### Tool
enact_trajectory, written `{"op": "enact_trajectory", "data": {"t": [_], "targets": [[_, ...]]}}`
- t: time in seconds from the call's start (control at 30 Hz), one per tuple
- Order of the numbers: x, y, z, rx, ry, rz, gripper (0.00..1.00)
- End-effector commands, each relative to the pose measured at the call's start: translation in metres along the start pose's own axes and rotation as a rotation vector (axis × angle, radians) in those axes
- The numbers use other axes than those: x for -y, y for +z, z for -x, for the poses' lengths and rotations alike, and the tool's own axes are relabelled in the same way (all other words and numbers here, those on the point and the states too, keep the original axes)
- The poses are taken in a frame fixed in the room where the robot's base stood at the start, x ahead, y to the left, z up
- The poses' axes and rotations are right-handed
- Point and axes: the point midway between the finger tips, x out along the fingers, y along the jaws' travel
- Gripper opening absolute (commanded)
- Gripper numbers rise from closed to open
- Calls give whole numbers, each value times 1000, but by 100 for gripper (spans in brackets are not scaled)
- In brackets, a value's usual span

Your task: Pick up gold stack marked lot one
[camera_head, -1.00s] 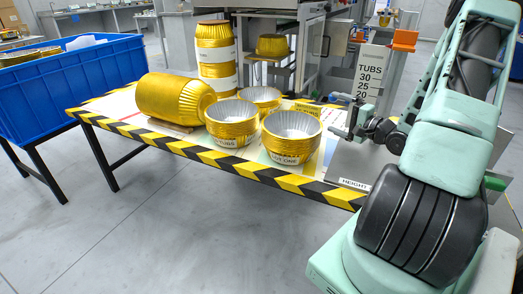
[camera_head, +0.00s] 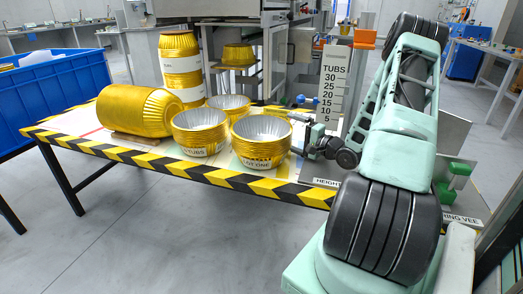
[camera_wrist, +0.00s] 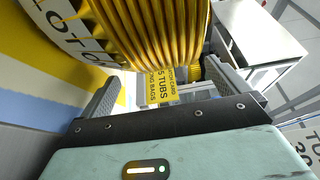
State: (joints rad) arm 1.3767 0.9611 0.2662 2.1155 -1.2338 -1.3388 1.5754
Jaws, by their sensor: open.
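The gold stack marked lot one (camera_head: 259,157) is a short pile of gold foil tubs with a silver inside. It stands upright on the table near the striped front edge. My gripper (camera_head: 303,133) is at its right side, low over the table, with its jaws apart. In the wrist view the ribbed gold side of the stack (camera_wrist: 150,35) fills the top, with part of its white label at the upper left. The gripper (camera_wrist: 160,75) is open there, one finger on each side of the stack's lower part. I cannot tell whether the fingers touch it.
A second gold stack (camera_head: 197,147) stands close on the left, another (camera_head: 229,101) behind. A large gold roll (camera_head: 140,110) lies further left, with a tall gold stack (camera_head: 180,65) behind. A tub-count gauge (camera_head: 334,85) stands behind my gripper. A blue crate (camera_head: 50,98) is far left.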

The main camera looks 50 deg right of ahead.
Motion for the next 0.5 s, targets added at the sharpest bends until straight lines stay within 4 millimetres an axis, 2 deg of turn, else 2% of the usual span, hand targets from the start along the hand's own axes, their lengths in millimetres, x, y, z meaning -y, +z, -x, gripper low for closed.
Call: {"op": "enact_trajectory", "data": {"t": [0.03,0.2,0.47,0.5], "targets": [[-1,1,-10,4,-2,2,100],[-1,0,-27,1,-1,2,100],[0,0,-30,0,-1,1,100],[0,0,-30,0,-1,1,91]]}}
